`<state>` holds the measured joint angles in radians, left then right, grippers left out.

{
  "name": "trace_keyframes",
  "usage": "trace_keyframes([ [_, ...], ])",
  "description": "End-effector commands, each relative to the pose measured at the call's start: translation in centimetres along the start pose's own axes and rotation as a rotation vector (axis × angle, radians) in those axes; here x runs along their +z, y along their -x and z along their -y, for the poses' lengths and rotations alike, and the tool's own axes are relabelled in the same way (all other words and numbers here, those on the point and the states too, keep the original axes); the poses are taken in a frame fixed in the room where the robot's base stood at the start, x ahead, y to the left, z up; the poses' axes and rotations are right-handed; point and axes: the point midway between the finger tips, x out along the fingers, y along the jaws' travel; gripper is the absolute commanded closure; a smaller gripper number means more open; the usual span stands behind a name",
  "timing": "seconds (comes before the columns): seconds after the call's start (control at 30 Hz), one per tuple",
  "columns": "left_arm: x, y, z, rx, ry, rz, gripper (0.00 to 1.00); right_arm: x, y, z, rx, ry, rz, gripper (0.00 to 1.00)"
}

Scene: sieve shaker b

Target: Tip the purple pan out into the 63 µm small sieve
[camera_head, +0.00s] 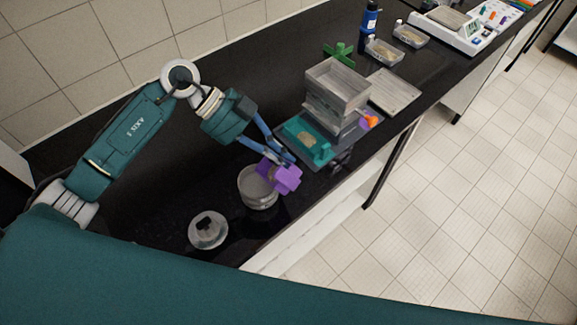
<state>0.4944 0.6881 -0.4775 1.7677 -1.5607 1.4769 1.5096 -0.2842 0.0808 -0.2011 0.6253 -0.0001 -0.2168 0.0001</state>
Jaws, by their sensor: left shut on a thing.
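My left gripper (263,155) has its blue fingers shut on the purple pan (283,176). The pan is held over the right rim of a round grey small sieve (256,192) and hides part of it. The pan looks tilted, but its inside and any contents cannot be made out. I cannot tell whether pan and sieve touch. The sieve stands upright on the black bench; its 63 µm label is not readable. My right gripper is not in view.
A round lid (208,231) with a dark knob lies left of the sieve. Behind stand a teal tray (304,148), a grey box stack (338,88) and a flat grey plate (394,91). An orange piece (369,120) lies near the bench's front edge. A blue bottle (367,25) stands farther back.

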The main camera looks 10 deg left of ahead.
Motion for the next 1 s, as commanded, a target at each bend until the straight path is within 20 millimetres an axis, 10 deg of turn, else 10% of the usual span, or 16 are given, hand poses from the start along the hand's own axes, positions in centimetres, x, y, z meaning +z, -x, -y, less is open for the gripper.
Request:
trace_keyframes([
  [0.23, 0.6, 0.8, -0.4, -0.068, 0.002, -0.107, 1.00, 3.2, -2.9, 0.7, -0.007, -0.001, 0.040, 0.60],
  [1.0, 2.5, 5.7, -1.5, -0.345, 0.005, -0.542, 1.00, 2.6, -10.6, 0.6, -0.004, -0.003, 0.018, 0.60],
])
